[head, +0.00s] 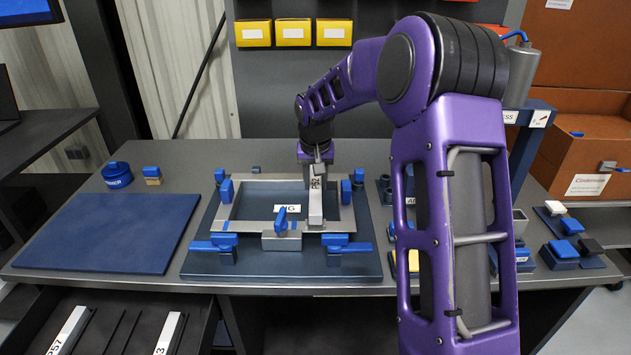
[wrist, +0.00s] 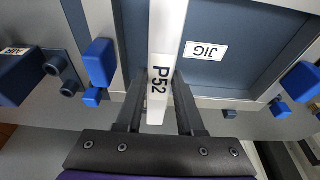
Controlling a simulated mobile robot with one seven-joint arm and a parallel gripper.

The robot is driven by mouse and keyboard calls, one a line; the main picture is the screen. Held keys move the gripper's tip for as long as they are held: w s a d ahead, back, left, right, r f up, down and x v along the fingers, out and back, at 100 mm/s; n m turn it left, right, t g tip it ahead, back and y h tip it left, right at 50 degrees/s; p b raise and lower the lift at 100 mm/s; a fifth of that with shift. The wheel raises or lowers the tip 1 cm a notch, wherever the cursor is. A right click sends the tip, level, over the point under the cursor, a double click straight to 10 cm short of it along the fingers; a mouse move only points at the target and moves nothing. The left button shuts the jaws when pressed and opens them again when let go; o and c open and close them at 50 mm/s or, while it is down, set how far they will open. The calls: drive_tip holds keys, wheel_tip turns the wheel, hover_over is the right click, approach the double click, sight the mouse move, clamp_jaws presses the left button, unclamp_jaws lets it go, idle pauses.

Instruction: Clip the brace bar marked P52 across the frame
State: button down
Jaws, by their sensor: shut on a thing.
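The brace bar P52 (head: 316,199) is light grey with a white label and runs front to back over the right part of the frame. It also shows in the wrist view (wrist: 166,45), between my fingers. My gripper (head: 317,158) is shut on the bar near its far end. The frame (head: 228,208) is a grey rectangle on a dark blue jig board (head: 210,262), with blue clamps around it. The bar's near end is at the frame's front rail; whether it touches the rails I cannot tell.
A blue mat (head: 105,232) lies clear to the left. An open drawer (head: 118,325) below holds bars marked P57 and another ending in 3. Blue-topped blocks (head: 560,250) stand at the right. A blue round tin (head: 117,175) sits at the back left.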

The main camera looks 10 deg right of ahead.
drive_tip(key=shift+f+b, duration=0.5)
drive_tip(key=shift+f, duration=0.3)
idle(0.7)
drive_tip(key=shift+c, duration=0.2)
unclamp_jaws()
idle(0.5)
drive_tip(key=shift+r, duration=0.15)
drive_tip(key=shift+r+p, duration=2.5)
drive_tip(key=shift+r, duration=0.85)
